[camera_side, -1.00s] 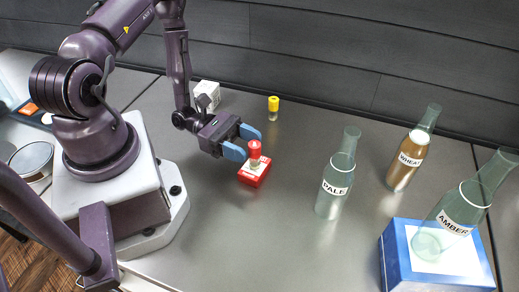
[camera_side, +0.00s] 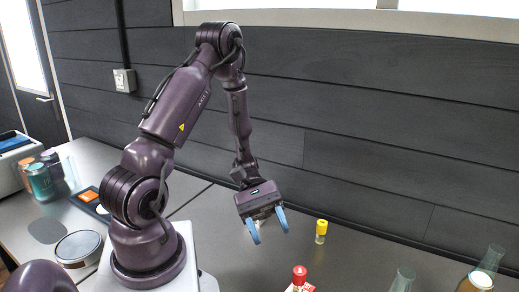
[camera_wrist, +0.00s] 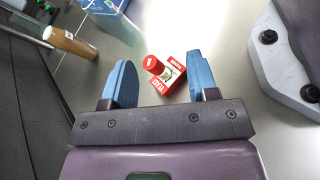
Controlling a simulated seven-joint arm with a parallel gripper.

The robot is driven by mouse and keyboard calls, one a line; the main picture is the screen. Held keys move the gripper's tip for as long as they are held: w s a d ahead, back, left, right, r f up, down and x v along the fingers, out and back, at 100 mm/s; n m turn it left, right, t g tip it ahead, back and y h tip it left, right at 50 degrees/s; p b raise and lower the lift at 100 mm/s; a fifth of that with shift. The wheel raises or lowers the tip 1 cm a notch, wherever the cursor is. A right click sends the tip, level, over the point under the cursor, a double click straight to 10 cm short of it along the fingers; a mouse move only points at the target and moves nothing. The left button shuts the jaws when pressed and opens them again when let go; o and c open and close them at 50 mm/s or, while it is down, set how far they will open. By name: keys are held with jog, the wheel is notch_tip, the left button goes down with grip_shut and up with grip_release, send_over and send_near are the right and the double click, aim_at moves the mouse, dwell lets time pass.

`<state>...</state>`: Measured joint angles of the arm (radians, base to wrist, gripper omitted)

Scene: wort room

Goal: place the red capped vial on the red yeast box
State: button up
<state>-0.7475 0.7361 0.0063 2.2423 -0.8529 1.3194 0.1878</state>
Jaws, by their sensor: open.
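The red capped vial (camera_side: 300,272) stands at the bottom edge of the side view, over the red yeast box (camera_side: 299,289), which is mostly cut off there. In the wrist view the red cap (camera_wrist: 151,63) and the vial's pale body show against the red and white box (camera_wrist: 174,88), and the vial appears to be upright on it. My gripper (camera_side: 268,227) is open and empty, raised above and apart from the vial and box. In the wrist view its blue fingers (camera_wrist: 159,66) frame the vial from a distance.
A yellow capped vial (camera_side: 321,232) stands behind the red one. Bottle tops, pale (camera_side: 403,281) and brown (camera_side: 480,280), show at the lower right. Bare table lies around the red box.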

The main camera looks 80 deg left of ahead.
jog(key=s+d+r+m+t+y, duration=0.1)
jog(key=d+r+m+t+y, duration=0.1)
jog(key=r+m+y, duration=0.5)
jog(key=s+d+r+m+t+y, duration=0.2)
jog(key=r+m+y, duration=0.4)
jog(key=r, duration=0.8)
jog(key=shift+s+d+m+t+y, duration=0.2)
jog(key=shift+m+t+y, duration=0.15)
jog(key=shift+m, duration=0.75)
